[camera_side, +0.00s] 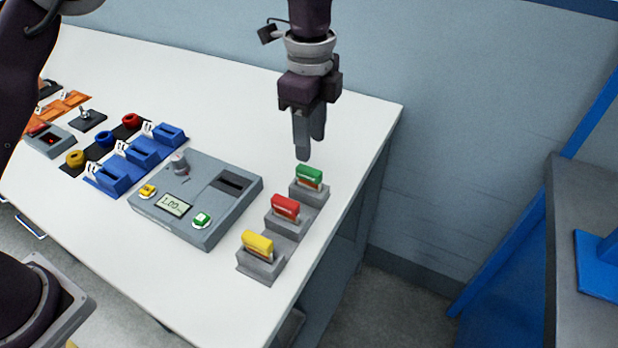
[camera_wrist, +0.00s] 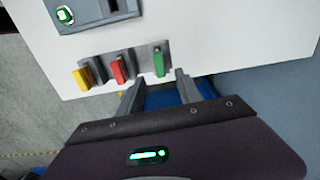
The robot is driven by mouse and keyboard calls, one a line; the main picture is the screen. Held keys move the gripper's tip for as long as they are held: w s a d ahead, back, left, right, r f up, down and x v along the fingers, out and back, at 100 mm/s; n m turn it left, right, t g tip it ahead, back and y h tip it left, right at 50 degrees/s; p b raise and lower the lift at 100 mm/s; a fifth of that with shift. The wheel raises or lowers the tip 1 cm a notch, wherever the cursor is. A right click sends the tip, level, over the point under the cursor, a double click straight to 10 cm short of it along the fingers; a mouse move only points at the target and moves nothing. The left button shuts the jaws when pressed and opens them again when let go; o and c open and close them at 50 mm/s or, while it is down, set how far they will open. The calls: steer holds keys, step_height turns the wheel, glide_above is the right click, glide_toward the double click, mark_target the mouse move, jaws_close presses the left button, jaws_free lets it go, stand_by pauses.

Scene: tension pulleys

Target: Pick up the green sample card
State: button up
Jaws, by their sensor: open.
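The green sample card (camera_side: 309,176) stands upright in the rearmost grey holder (camera_side: 308,195), near the table's right edge. In the wrist view the green card (camera_wrist: 159,62) is just beyond the fingertips, between their lines and nearer the right finger. My gripper (camera_side: 308,150) points down above the green card, apart from it. In the wrist view my gripper (camera_wrist: 156,90) has its fingers spread, with nothing between them. The lower part of the card is hidden in its holder.
A red card (camera_side: 285,207) and a yellow card (camera_side: 258,244) stand in holders in line with the green one. A grey device (camera_side: 208,232) with a display and slot sits to their left. Blue blocks (camera_side: 143,152) lie farther left. The white table (camera_side: 352,125) is clear behind the green card.

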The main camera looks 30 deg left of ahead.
mark_target(309, 169)
step_height(309, 169, down, 8)
steer(key=shift+a+f, duration=0.1)
steer(key=shift+a, duration=0.05)
jaws_close()
